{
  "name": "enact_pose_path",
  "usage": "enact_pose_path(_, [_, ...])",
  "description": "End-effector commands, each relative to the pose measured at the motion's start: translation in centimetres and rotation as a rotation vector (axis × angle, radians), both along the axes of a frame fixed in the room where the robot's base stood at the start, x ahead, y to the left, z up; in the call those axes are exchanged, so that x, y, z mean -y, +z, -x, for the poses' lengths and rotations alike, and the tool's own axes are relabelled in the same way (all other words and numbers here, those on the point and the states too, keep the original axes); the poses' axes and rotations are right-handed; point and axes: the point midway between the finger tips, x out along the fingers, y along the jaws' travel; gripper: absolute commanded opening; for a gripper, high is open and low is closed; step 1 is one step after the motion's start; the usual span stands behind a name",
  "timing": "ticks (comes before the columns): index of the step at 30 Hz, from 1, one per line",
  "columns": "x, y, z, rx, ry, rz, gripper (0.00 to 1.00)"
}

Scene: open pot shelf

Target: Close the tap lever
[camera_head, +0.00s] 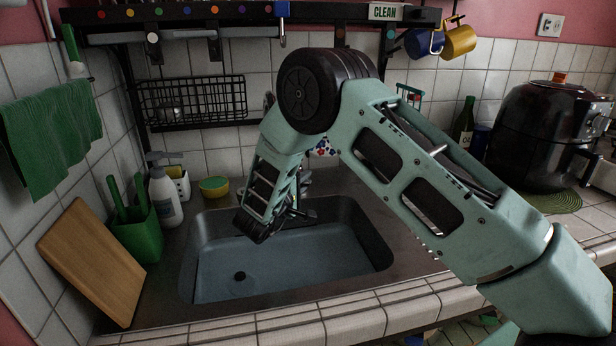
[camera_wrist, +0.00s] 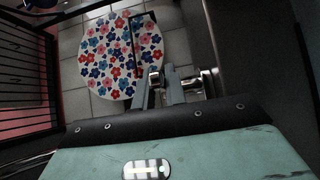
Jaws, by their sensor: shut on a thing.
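The tap (camera_head: 305,213) stands at the back edge of the sink (camera_head: 367,226), mostly hidden behind my arm in the head view. In the wrist view, the chrome body of the tap (camera_wrist: 207,82) lies right of centre. My gripper (camera_wrist: 158,88) reaches to the tap, with its two grey fingers close together. A small chrome piece, which looks like the tap lever (camera_wrist: 154,77), sits between the fingertips. My gripper is shut on it. The lever's exact angle is hard to tell. No running water is visible.
A round flowered plate (camera_wrist: 119,55) is behind the tap. A soap bottle (camera_head: 165,195), a green holder (camera_head: 138,235) and a cutting board (camera_head: 92,262) stand left of the sink. A wire rack (camera_head: 192,101) hangs behind. An air fryer (camera_head: 540,130) stands right. The basin is clear.

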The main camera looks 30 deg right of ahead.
Motion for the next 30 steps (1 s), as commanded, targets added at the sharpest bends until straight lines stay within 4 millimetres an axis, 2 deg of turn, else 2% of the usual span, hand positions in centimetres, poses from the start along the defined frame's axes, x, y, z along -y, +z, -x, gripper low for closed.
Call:
enact_pose_path(20, [-0.51, -0.01, -0.14, 0.001, -0.066, -0.001, 0.00])
enact_pose_path(21, [-0.51, -0.01, -0.14, 0.001, -0.066, -0.001, 0.15])
enact_pose_path(23, [-0.51, -0.01, -0.14, 0.001, -0.066, -0.001, 0.32])
enact_pose_path(24, [-0.49, -0.01, -0.14, 0.001, -0.066, -0.001, 0.35])
enact_pose_path(30, [-0.46, -0.01, -0.13, 0.000, -0.066, 0.000, 0.35])
